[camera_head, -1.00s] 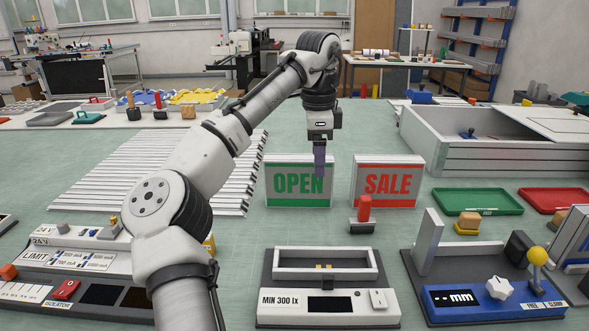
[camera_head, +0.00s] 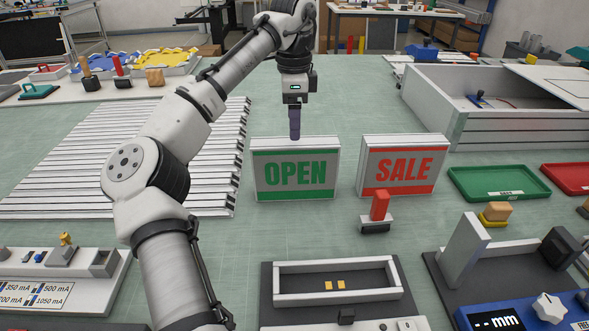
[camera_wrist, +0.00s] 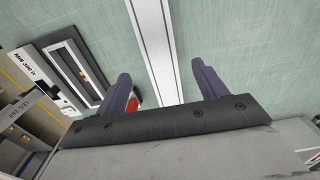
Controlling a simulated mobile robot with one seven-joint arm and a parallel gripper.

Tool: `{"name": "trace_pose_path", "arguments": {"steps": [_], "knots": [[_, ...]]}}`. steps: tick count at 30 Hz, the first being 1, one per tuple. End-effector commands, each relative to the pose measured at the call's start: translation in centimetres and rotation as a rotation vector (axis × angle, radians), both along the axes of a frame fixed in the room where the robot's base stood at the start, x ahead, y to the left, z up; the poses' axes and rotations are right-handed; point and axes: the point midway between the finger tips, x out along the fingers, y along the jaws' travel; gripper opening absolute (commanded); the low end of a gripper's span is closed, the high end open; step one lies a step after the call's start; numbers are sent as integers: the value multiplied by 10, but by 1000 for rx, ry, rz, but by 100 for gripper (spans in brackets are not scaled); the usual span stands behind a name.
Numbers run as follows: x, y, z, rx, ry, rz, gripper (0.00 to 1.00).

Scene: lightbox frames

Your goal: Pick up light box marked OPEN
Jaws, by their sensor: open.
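The light box marked OPEN (camera_head: 295,189) stands upright on the green table, with green lettering and green bands on a pale face. My gripper (camera_head: 295,124) points down just above the middle of its top edge. In the wrist view, my gripper (camera_wrist: 160,70) has its two purple fingers spread apart. A long white top edge (camera_wrist: 153,40), apparently of this box, runs between the fingers, and nothing is gripped. The exact height gap is hard to judge. A similar light box marked SALE (camera_head: 402,181), with red lettering, stands to the right.
A red-handled block (camera_head: 379,207) stands in front of the SALE box. A light meter fixture (camera_head: 337,280) lies in front. Stacked white strips (camera_head: 120,165) lie left, behind my arm. A large grey case (camera_head: 500,130) and a green tray (camera_head: 498,182) are right.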

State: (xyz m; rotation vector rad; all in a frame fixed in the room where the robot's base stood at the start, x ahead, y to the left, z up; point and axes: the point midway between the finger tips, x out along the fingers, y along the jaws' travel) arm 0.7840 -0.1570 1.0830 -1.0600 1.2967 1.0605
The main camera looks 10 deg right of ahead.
Motion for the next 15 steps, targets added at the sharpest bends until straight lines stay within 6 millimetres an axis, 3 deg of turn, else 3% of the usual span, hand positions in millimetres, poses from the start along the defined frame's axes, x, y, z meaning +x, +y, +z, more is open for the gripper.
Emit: {"name": "trace_pose_path", "arguments": {"steps": [4, 15], "knots": [[0, 0, -27, -2, 2, -2, 71], [-1, -2, -52, -3, 3, -1, 71]]}}
